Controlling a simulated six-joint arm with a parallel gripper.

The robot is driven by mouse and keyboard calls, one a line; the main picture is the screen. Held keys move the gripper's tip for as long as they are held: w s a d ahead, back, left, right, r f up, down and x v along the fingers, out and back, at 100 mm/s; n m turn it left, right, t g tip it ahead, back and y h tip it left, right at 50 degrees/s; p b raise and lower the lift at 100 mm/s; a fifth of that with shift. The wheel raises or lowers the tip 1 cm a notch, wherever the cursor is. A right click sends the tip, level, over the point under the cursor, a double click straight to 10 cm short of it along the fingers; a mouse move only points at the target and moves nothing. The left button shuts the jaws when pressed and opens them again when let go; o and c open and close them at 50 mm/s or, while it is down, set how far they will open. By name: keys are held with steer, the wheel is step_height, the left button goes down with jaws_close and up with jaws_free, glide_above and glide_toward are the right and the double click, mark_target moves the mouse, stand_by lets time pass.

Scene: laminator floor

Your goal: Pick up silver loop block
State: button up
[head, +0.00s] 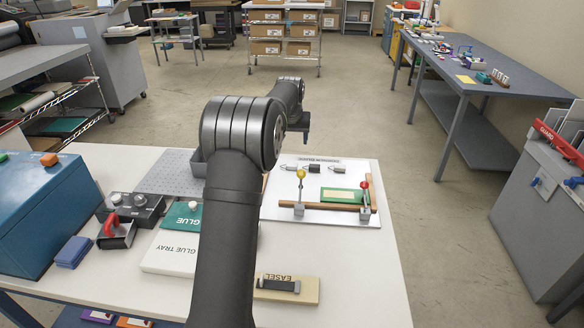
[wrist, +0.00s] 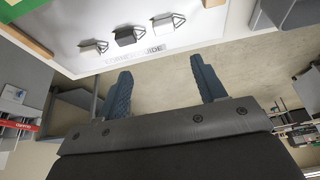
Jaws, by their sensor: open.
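Three small blocks with wire loops stand in a row on the white board (head: 275,207), near its labelled far edge. In the wrist view they are a pale block (wrist: 93,47), a dark block (wrist: 126,37) and another pale block (wrist: 163,26). I cannot tell which pale one is silver. They also show in the head view, small: left block (head: 290,168), dark middle block (head: 314,168), right block (head: 337,170). My gripper (wrist: 165,67) is open and empty, apart from the blocks. In the head view my arm hides most of it.
A wooden rail (head: 325,206), red and yellow ball-topped clamps and a green card (head: 343,196) occupy the board's near side. A grey tray, glue tray (head: 171,252), easel block (head: 287,289) and blue machine (head: 43,205) stand on the table. Open floor lies beyond the table's edge.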

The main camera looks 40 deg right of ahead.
glide_above(292, 165)
steer(key=s+a, duration=0.1)
steer(key=s, duration=0.1)
step_height(292, 165, down, 9)
steer(key=shift+a, duration=0.1)
steer(key=shift+a+x, duration=0.2)
steer(key=shift+x, duration=1.1)
steer(key=shift+a+x, duration=0.2)
steer(key=shift+x, duration=1.1)
steer(key=shift+w+f, duration=0.1)
steer(key=c, duration=1)
steer(key=shift+c, duration=0.2)
